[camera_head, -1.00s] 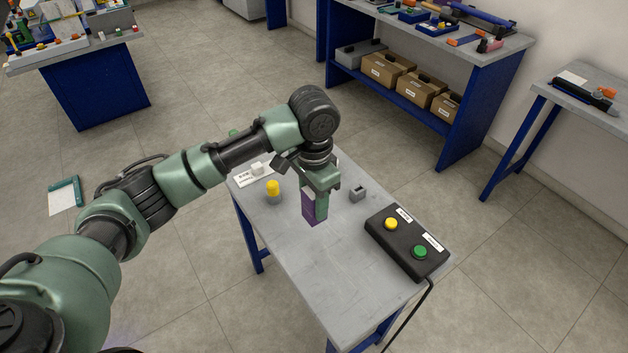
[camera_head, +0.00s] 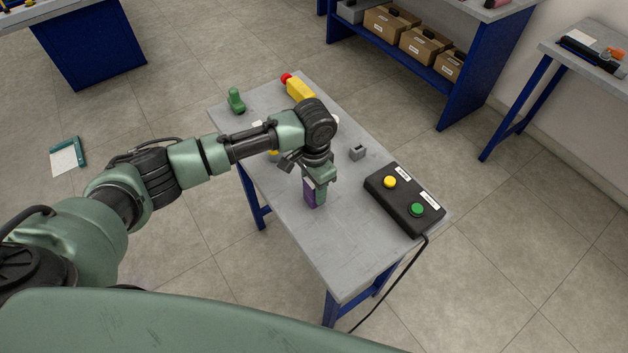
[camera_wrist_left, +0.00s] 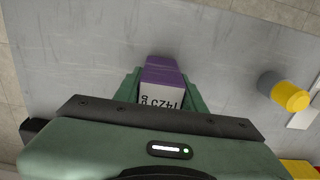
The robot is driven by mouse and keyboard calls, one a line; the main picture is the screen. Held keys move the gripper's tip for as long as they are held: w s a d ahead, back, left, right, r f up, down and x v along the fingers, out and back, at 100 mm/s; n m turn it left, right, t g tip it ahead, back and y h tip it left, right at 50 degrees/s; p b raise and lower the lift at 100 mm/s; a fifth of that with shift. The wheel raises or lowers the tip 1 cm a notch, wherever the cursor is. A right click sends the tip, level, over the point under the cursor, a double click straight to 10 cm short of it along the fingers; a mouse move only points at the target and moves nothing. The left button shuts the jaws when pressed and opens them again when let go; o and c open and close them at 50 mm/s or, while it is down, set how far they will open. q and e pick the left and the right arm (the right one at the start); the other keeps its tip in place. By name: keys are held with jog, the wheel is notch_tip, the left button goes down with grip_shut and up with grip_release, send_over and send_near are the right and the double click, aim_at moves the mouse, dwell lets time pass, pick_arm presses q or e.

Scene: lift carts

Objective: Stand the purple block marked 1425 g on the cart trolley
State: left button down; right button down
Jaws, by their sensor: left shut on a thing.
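The purple block (camera_head: 310,193) is held upright between the fingers of my left gripper (camera_head: 320,183), over the grey work table (camera_head: 345,252). In the left wrist view the block (camera_wrist_left: 163,75) shows a purple top part and a white label reading 1425 g, upside down, between the green fingers (camera_wrist_left: 160,92). I cannot tell whether its foot touches the table or is a little above it. I do not see a cart trolley in either view now. My right gripper is not in view.
On the table are a black box (camera_head: 403,198) with two buttons and a cable, a small grey block (camera_head: 357,152), a green object (camera_head: 236,100) and a yellow-and-red object (camera_head: 298,88). The table's front part is clear.

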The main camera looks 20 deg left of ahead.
pick_arm(q)
jog(key=shift+w+r, duration=0.1)
jog(key=shift+r, duration=0.05)
jog(key=c, duration=0.8)
grip_release()
jog(key=shift+f, duration=0.2)
jog(key=shift+c, duration=0.2)
jog(key=shift+s, duration=0.2)
jog(key=shift+r, duration=0.15)
notch_tip(320, 180, up, 12)
jog(key=shift+b, duration=0.95)
